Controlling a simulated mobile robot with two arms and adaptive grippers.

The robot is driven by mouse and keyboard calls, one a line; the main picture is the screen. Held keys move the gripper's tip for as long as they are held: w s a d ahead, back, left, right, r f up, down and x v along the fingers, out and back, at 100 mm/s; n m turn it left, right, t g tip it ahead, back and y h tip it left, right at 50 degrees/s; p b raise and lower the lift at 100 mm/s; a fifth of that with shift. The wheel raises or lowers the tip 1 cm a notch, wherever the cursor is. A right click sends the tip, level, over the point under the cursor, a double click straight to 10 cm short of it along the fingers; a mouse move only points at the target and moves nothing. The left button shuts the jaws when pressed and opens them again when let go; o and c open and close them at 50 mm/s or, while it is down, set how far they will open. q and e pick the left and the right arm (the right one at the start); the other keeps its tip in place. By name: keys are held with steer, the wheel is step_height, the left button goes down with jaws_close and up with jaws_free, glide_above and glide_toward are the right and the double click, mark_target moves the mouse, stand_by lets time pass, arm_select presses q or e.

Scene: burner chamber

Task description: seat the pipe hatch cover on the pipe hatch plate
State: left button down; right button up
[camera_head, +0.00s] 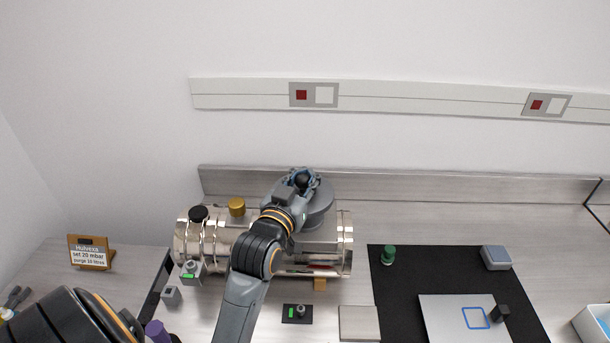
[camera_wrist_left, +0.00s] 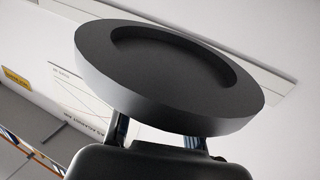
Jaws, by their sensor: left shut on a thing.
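The pipe hatch cover (camera_head: 321,205) is a grey round disc above the right half of the shiny metal pipe. My left gripper (camera_head: 303,180) is shut on it at its top. In the left wrist view the cover (camera_wrist_left: 170,110) is a thick dark disc with a round recess, in front of my gripper's fingers (camera_wrist_left: 160,135). The pipe hatch plate (camera_head: 318,238) is a grey piece on the pipe, partly hidden by the cover and my arm. I cannot tell whether cover and plate touch. My right gripper is not in view.
The metal pipe (camera_head: 341,238) lies on the bench with a gold cap (camera_head: 237,207) and black cap (camera_head: 198,213) at its left. A black mat (camera_head: 395,290) with a green-topped item (camera_head: 388,254) and grey box (camera_head: 496,257) is at right. A sign (camera_head: 90,252) stands at left.

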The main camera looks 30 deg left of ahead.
arm_select(q)
steer(key=shift+w+p, duration=0.35)
steer(key=shift+w, duration=0.35)
steer(key=shift+a+f+b, duration=0.1)
steer(key=shift+f+b, duration=0.55)
steer(key=shift+f, duration=0.15)
steer(key=shift+f+b, duration=1.35)
steer(key=shift+f, duration=0.7)
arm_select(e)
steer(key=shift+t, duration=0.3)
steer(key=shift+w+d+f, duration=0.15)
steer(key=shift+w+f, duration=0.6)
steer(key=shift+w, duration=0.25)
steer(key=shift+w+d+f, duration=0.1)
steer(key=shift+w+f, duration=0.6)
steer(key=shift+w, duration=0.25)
arm_select(q)
steer(key=shift+s+p, duration=0.1)
steer(key=shift+p, duration=0.2)
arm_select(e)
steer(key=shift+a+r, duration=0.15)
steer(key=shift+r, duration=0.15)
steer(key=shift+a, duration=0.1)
arm_select(q)
steer(key=shift+p, duration=0.3)
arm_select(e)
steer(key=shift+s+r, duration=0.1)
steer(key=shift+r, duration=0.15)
